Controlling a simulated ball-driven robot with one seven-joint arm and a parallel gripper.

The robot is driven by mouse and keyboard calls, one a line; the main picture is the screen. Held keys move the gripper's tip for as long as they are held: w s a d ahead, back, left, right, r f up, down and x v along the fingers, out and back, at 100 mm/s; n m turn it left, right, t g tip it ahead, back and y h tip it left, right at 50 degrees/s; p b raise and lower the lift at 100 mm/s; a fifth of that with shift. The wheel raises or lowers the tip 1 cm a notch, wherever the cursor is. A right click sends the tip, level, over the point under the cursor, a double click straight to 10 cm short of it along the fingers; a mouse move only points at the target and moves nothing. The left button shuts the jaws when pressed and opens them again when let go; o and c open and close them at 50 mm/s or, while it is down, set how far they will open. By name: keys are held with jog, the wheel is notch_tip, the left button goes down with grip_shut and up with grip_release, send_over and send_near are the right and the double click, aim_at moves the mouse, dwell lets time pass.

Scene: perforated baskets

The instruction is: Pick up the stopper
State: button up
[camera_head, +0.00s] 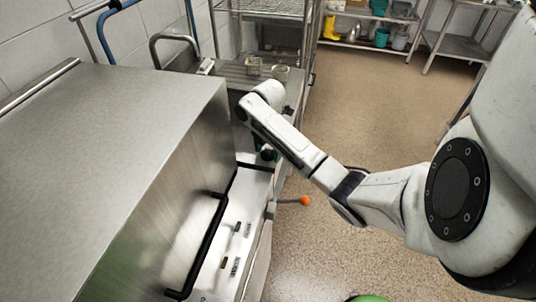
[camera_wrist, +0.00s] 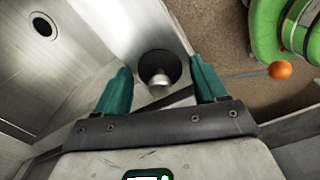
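In the wrist view, a small silver rounded piece (camera_wrist: 158,78), which may be the stopper, shows against a dark round opening (camera_wrist: 160,62) in a pale metal surface. I cannot tell whether it sits in the opening or stands above it. My gripper (camera_wrist: 161,66) has its two teal fingers apart, one on each side of the silver piece. No contact is visible and nothing is held. In the head view, my forearm and wrist largely hide my gripper beside the metal machine (camera_head: 130,130), and I cannot make out the stopper there.
An orange ball-ended lever (camera_head: 305,200) sticks out at the machine's right, also in the wrist view (camera_wrist: 280,70). A black handle (camera_head: 207,245) runs along the machine. Open floor (camera_head: 370,110) lies to the right.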

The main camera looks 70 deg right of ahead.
jog(key=c, duration=0.9)
jog(key=shift+r, duration=0.15)
jog(key=shift+r, duration=0.25)
notch_tip(320, 180, up, 2)
jog(key=shift+w+r+b, duration=0.1)
jog(key=shift+b, duration=0.35)
jog(key=s+a+r+p, duration=0.1)
jog(key=s+r+p, duration=0.7)
jog(key=s, duration=0.6)
jog(key=shift+r, duration=1)
jog(key=shift+s, duration=0.1)
